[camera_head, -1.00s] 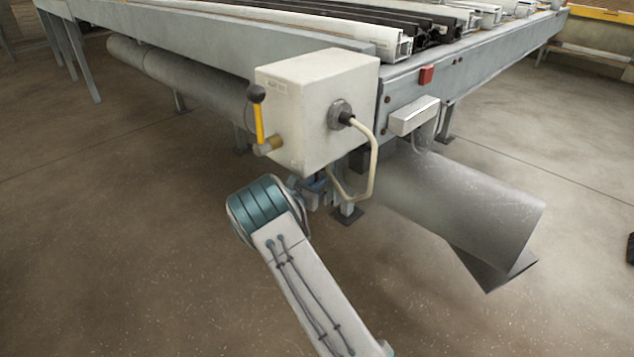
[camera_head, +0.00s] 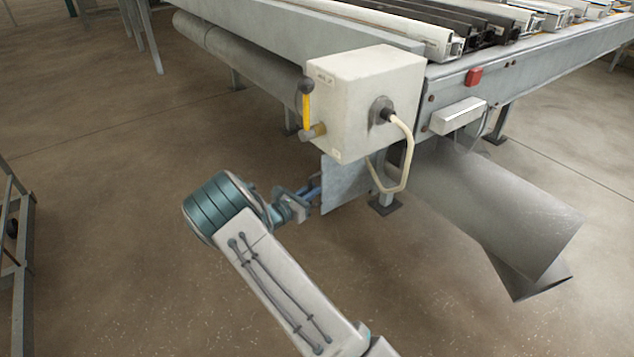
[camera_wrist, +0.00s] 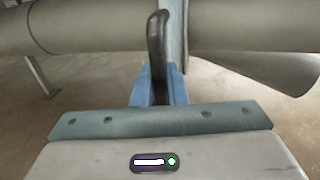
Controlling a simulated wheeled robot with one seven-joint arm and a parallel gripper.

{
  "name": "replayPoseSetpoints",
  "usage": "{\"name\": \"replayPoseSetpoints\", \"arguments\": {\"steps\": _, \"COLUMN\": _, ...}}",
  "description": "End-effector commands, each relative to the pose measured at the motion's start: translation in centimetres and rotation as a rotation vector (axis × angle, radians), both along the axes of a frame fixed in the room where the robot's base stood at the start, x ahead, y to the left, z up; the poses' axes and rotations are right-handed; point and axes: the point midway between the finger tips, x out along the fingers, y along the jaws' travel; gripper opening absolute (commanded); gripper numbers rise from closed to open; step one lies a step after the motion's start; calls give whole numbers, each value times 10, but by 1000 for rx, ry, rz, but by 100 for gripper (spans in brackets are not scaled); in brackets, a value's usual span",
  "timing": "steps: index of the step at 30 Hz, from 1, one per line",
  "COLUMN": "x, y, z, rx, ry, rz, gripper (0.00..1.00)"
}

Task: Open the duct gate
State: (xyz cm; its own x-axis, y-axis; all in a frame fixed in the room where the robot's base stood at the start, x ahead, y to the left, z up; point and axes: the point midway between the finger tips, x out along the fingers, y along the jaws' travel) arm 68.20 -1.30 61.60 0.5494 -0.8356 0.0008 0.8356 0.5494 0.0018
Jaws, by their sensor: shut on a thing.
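The duct gate (camera_head: 345,184) is a flat grey plate that shows below the cream box, standing out to the left of the duct (camera_head: 490,205). Its dark upright handle (camera_wrist: 156,38) is in the middle of the wrist view. My gripper (camera_head: 312,193) is shut on this handle, with its blue fingers on either side in the wrist view (camera_wrist: 157,84). In the wrist view the pipe shows on both sides of a pale upright strip behind the handle. The cream box hides the upper part of the plate in the head view.
The cream box (camera_head: 355,105) with a yellow lever (camera_head: 306,108) and a looped cable (camera_head: 406,155) hangs just above my gripper. The bench frame (camera_head: 530,75) carries several profiles. A rack (camera_head: 20,250) stands at the left edge. The floor between is clear.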

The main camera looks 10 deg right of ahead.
Motion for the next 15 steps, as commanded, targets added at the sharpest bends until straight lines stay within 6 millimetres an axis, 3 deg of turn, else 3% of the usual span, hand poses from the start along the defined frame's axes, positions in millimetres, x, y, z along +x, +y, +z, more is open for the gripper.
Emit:
{"name": "replayPoseSetpoints", "arguments": {"steps": 6, "x": -8, "y": 20, "z": -1, "rx": 3, "ry": 2, "rz": 4, "gripper": 0}}
{"name": "replayPoseSetpoints", "arguments": {"steps": 15, "x": -8, "y": 23, "z": -2, "rx": 4, "ry": 4, "rz": 5, "gripper": 0}}
